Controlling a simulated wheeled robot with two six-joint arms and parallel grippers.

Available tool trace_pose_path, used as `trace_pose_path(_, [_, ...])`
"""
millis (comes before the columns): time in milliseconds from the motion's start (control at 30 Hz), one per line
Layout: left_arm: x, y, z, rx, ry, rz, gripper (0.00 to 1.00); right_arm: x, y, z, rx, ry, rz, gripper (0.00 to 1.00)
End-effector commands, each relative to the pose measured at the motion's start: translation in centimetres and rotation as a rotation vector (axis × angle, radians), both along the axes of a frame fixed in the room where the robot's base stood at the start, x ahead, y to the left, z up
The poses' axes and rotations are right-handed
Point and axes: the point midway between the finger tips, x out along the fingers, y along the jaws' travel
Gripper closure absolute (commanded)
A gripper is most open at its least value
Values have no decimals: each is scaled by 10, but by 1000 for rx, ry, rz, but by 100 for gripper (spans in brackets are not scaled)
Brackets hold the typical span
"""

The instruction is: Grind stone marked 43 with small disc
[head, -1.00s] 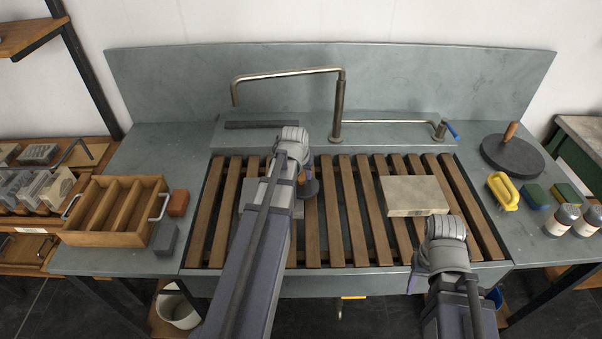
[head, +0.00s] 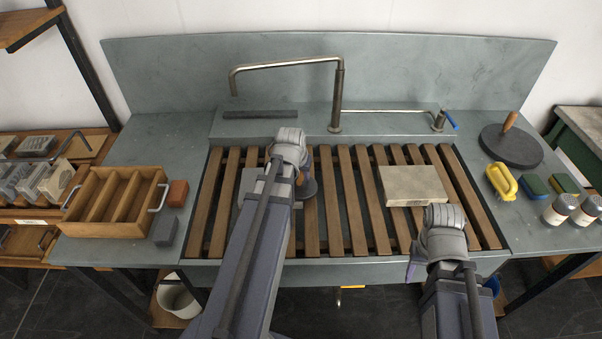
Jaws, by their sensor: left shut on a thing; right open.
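My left gripper (head: 303,172) reaches over the slatted rack and is shut on the small disc (head: 311,189), a dark round disc mostly hidden behind the wrist. A grey stone (head: 247,186) lies on the slats under my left arm, which hides much of it; the disc is at its right side, and I cannot tell whether they touch. A paler, beige stone (head: 413,185) lies on the right part of the rack. No number is readable on either stone. My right gripper (head: 413,268) is open and empty at the rack's front edge, its fingers mostly hidden.
A larger dark disc with a wooden handle (head: 511,146) lies at the right. Near it are a yellow brush (head: 502,181), sponges and two shakers (head: 560,210). A wooden divided tray (head: 115,202) and small blocks stand left. A bent tap (head: 337,95) rises behind the rack.

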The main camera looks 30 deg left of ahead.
Motion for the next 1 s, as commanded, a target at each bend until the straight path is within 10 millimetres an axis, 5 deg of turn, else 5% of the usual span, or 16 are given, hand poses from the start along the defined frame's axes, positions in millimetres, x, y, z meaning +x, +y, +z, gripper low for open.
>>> trace_pose_path(1000, [-27,43,-1,0,1,3,100,0,0,-1,0,0,0,50])
